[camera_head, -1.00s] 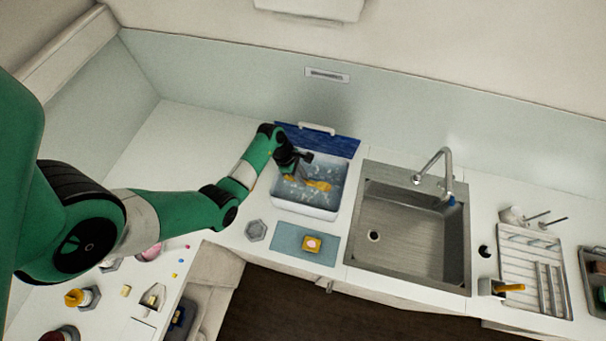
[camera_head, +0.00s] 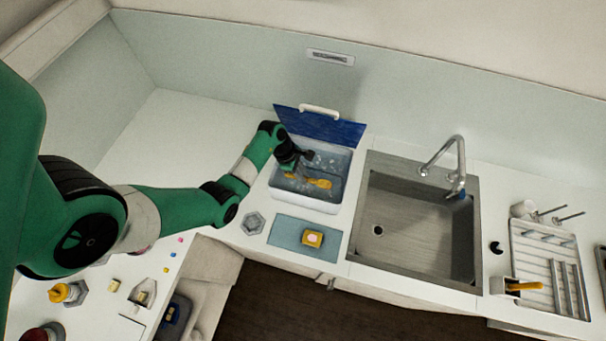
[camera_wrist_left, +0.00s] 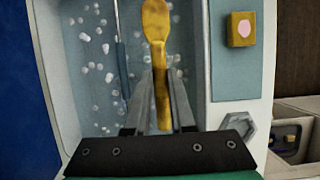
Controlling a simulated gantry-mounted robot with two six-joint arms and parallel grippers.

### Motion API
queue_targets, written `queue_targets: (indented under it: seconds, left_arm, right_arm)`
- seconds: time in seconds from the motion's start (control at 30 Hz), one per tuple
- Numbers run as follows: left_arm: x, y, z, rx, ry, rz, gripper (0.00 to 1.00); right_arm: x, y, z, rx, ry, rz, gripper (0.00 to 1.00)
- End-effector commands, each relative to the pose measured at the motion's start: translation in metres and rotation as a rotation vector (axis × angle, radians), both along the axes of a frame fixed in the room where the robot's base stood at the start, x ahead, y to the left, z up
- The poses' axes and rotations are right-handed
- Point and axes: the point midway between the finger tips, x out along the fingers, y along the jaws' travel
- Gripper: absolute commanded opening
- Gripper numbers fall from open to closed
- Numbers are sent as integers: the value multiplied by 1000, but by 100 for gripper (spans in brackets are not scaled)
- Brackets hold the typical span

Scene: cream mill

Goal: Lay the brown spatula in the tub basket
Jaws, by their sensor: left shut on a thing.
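The brown spatula (camera_head: 319,183), mustard-brown in colour, is at the white tub (camera_head: 310,202) with the grey-blue, bubble-dotted inside. My left gripper (camera_head: 298,168) reaches down over the tub from the left. In the left wrist view its two fingers (camera_wrist_left: 161,88) are shut on the spatula's handle. The spatula's broad end (camera_wrist_left: 156,20) points away from the gripper, over the tub's inside. I cannot tell whether the spatula touches the bottom. My right gripper is not in view.
The tub's blue lid (camera_head: 320,126) stands open behind it. A thin blue tool (camera_wrist_left: 121,55) lies in the tub beside the spatula. A blue mat (camera_head: 285,232) with a yellow sponge (camera_head: 312,238) is in front. The sink (camera_head: 415,245) and dish rack (camera_head: 548,235) are right.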

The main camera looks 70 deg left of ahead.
Motion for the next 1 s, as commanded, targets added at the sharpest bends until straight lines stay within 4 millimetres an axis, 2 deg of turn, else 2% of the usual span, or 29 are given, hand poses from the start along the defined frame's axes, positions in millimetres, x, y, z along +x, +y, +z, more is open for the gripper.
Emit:
queue_targets:
  seconds: [0.03, 0.6, 0.77, 1.0]
  left_arm:
    - [0, 0, -10, 0, 0, 0, 0]
    - [0, 0, -68, -1, 0, 0, 0]
    - [0, 0, -75, 0, -1, -1, 0]
    - [0, 0, -75, -1, -1, 0, 0]
  right_arm:
    - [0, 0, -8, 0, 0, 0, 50]
    - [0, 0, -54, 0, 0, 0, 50]
    - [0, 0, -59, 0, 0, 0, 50]
    - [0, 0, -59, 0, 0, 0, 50]
